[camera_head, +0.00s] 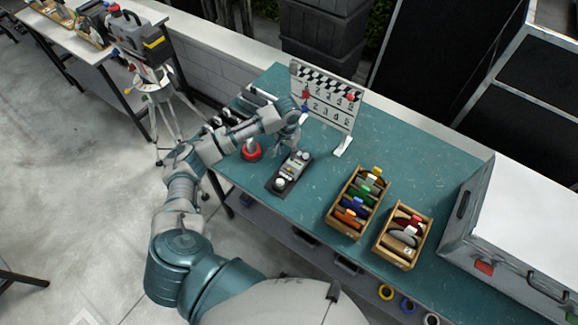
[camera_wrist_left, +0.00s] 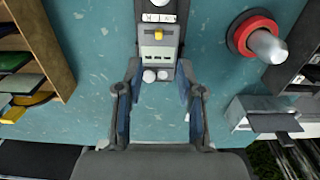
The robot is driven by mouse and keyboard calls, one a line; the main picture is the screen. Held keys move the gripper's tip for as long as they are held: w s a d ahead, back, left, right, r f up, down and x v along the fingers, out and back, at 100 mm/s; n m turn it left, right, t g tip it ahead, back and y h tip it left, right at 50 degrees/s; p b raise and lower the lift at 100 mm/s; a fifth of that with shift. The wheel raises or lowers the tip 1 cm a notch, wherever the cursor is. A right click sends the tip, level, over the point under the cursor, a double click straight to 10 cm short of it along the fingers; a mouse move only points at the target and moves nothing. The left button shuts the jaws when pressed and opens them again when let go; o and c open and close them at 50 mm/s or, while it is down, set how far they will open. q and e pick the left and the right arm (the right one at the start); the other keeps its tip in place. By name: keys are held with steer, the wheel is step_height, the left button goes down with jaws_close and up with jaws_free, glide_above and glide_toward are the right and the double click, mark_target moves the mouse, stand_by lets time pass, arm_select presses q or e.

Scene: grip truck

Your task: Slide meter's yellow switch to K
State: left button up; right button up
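The meter is a narrow grey and black device (camera_head: 290,172) lying on the teal table in the head view. It also shows at the top middle of the left wrist view (camera_wrist_left: 157,52). Its small yellow switch (camera_wrist_left: 158,33) sits on the upper part of its face, with two whitish round knobs at the near end. Any K mark is too small to read. My left gripper (camera_head: 288,143) is over the table just behind the meter. In the wrist view its blue-padded fingers (camera_wrist_left: 158,82) are apart and empty, with the meter's near end between or just beyond the tips. My right gripper is out of view.
A red round base with a grey knob (camera_wrist_left: 262,42) stands beside the meter. A white checkered board (camera_head: 328,97) stands behind it. Two wooden trays (camera_head: 336,228) (camera_head: 382,250) of coloured items and a grey case (camera_head: 520,220) are to the right.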

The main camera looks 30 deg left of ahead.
mark_target(289, 169)
arm_select(q)
steer(key=f, duration=1.1)
steer(key=shift+w, duration=0.2)
steer(key=shift+w+f, duration=0.15)
steer(key=shift+f, duration=0.2)
jaws_close()
